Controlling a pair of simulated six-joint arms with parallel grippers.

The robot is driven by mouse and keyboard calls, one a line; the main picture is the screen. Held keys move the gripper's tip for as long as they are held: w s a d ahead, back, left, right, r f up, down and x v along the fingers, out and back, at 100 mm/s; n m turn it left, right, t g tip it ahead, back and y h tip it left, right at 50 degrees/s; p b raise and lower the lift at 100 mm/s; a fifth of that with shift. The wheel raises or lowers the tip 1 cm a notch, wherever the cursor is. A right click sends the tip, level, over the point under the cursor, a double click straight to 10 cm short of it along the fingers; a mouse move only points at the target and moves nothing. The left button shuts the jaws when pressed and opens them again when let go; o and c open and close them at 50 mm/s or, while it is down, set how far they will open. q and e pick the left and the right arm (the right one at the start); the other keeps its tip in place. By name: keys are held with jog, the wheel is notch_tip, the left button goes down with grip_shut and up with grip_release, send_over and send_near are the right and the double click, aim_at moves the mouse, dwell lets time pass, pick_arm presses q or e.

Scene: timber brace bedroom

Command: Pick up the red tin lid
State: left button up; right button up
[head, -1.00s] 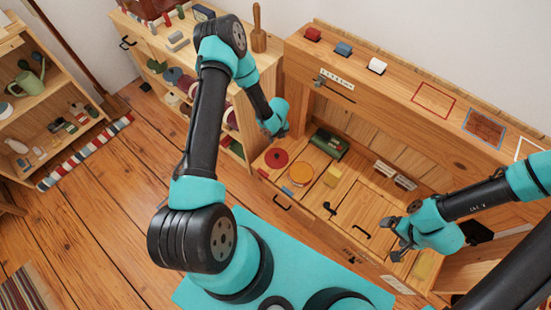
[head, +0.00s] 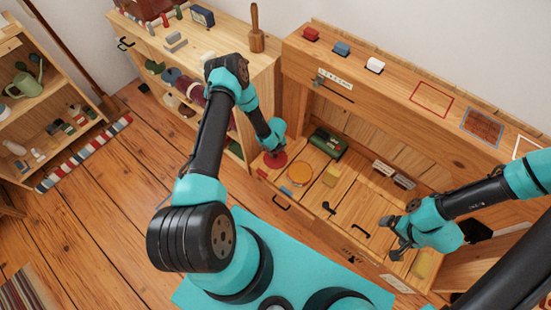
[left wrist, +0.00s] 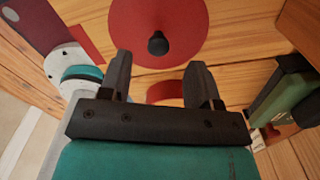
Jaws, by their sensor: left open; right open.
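The red tin lid (head: 277,161) is a flat red disc at the left end of the wooden bench, partly covered by my left gripper in the head view. In the left wrist view the lid (left wrist: 190,30) shows a black knob at its middle. My left gripper (head: 272,148) is open and over the lid. In the left wrist view its two fingertips (left wrist: 160,68) point toward the lid, apart, with the knob beyond them and nothing between them. My right gripper (head: 398,246) is open and empty over the right part of the bench.
The green box also shows in the left wrist view (left wrist: 278,104). A shelf cabinet is at left.

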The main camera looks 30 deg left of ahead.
aim_at(276, 155)
pick_arm(q)
jog(key=shift+f, duration=0.1)
jog(key=shift+s+f, duration=0.15)
jog(key=shift+f, duration=2.45)
jog(key=shift+d, duration=0.1)
jog(key=shift+c, duration=0.4)
jog(key=c, duration=0.9)
